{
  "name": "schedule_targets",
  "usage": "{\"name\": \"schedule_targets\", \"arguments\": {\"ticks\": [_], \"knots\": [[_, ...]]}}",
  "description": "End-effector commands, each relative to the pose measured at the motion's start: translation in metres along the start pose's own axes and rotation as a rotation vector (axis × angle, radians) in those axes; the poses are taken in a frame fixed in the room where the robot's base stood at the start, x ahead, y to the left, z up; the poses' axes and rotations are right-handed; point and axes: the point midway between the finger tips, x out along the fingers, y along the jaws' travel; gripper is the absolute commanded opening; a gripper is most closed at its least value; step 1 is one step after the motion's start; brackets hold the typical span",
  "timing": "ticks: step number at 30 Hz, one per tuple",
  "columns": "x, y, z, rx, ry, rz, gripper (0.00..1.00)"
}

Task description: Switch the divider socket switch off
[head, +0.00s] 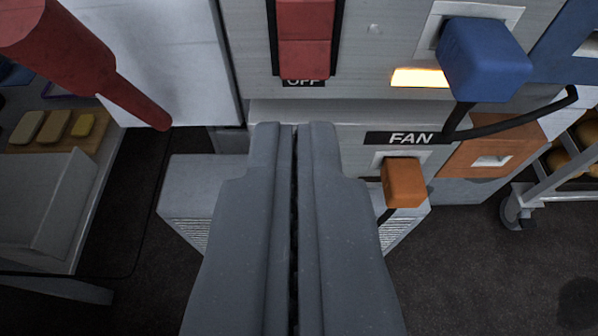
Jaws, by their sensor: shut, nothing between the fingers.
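My gripper (296,130) is shut and empty, its fingertips in front of the pale metal panel (350,112). A blue plug (485,60) sits in a white-framed socket at the upper right, with a black cable hanging from it. An amber lit switch (420,78) glows just left of the blue plug, to the right of and above my fingertips. No label reading divider shows, so I cannot tell for sure which socket is the divider's. My fingertips appear apart from the lit switch.
A red switch (305,40) with an OFF label (303,83) is above my fingertips. An orange plug (403,182) sits below the FAN label (410,138). A red handle (85,65) juts in at upper left. A wheeled rack (560,185) stands right. Dark floor is clear lower right.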

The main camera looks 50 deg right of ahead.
Motion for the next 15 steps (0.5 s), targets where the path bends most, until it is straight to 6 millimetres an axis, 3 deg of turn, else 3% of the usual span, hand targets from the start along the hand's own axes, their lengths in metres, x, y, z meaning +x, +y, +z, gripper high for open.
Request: {"name": "schedule_targets", "arguments": {"ticks": [6, 15], "knots": [[0.040, 0.001, 0.001, 0.000, 0.003, 0.002, 0.00], [0.065, 0.000, 0.002, -0.001, -0.002, 0.000, 0.00]]}}
